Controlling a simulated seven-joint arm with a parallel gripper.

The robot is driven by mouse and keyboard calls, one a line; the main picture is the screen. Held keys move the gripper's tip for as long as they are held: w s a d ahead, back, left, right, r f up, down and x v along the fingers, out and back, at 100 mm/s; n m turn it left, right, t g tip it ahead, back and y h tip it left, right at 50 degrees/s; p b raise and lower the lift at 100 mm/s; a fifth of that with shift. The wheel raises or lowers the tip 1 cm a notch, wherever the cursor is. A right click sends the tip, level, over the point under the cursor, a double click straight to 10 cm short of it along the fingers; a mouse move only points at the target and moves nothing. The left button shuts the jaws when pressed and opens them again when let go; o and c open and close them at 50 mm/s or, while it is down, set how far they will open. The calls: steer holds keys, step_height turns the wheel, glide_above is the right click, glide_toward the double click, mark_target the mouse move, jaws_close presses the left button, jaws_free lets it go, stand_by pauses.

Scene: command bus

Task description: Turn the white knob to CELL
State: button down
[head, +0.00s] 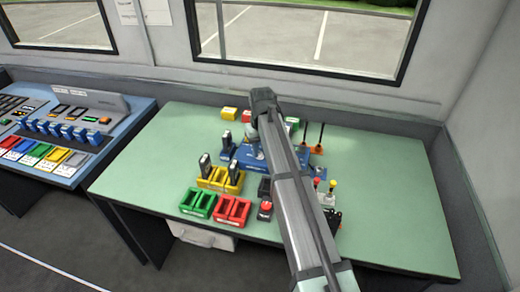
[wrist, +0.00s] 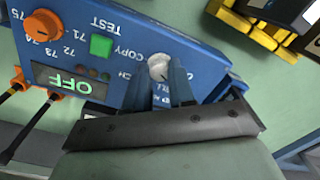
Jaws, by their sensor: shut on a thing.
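The white knob (wrist: 158,66) sits on the blue radio panel (wrist: 118,20) and shows upside down in the wrist view. My gripper (wrist: 172,82) is at the knob, with its blue fingers closed around it. Lettering round the knob is partly covered: COPY reads above left, and fragments ending in CH and LL show beside and below it. I cannot tell exactly which label the knob points to. In the head view the blue panel (head: 246,155) is partly hidden by my arm, and the knob and my fingertips are hidden.
An orange knob (wrist: 42,25), a green button (wrist: 101,45) and a display reading OFF (wrist: 70,83) share the panel. Yellow (head: 218,180), green (head: 197,203) and red trays (head: 233,210) stand in front. The table's right side (head: 400,190) is clear.

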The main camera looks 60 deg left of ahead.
mark_target(261, 153)
steer(key=m, duration=0.5)
steer(key=shift+m, duration=0.4)
stand_by(0.4)
steer(key=c, duration=0.9)
jaws_free()
steer(key=shift+c, duration=0.2)
steer(key=shift+r, duration=0.1)
step_height(261, 153, up, 14)
steer(key=shift+d, duration=0.15)
steer(key=shift+w+f, duration=0.1)
steer(key=shift+f, duration=0.1)
